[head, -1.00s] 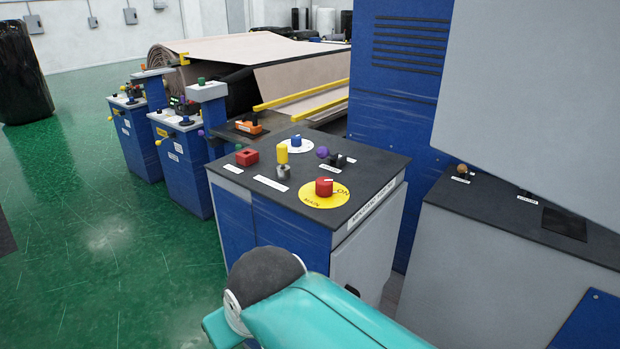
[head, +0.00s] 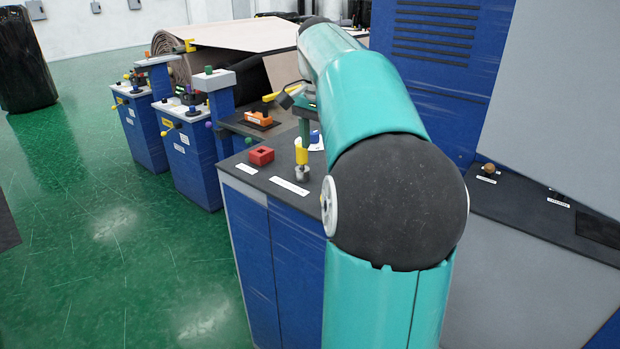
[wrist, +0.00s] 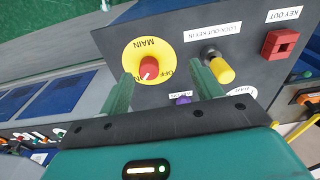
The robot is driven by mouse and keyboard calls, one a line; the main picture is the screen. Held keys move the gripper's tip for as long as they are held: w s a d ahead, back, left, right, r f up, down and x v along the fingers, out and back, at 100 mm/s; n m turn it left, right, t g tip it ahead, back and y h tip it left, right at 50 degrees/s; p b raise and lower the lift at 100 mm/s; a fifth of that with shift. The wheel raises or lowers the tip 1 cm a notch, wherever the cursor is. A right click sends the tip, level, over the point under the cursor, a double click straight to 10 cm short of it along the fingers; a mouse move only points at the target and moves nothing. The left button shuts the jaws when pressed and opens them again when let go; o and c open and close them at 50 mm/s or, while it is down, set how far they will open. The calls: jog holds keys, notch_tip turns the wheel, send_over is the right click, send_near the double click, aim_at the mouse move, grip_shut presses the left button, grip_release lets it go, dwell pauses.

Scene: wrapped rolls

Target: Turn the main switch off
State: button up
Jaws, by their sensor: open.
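The main switch is a red knob (wrist: 149,68) with a white mark, on a yellow disc (wrist: 134,50) lettered MAIN, in the wrist view. The white mark points down and slightly left in that picture. My gripper (wrist: 162,72) is open and empty. Its two green fingers reach toward the panel, and the knob shows between their tips, nearer the left finger. I cannot tell the exact gap to the knob. In the head view my arm hides the main switch and its disc; a green finger of my gripper (head: 304,122) shows above the panel.
Beside the switch are a yellow lock-out key (wrist: 222,70), also in the head view (head: 301,154), a red key-out block (wrist: 281,43) and a purple knob (wrist: 184,100). A blue knob (head: 315,136) stands behind the yellow key. Blue consoles (head: 187,150) stand to the left.

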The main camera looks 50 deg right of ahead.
jog(key=s+d+m, duration=0.3)
jog(key=d, duration=0.4)
jog(key=shift+y, duration=0.4)
notch_tip(320, 180, down, 14)
jog(key=shift+s+d+r, duration=0.1)
jog(key=shift+d, duration=0.05)
jog(key=c, duration=1)
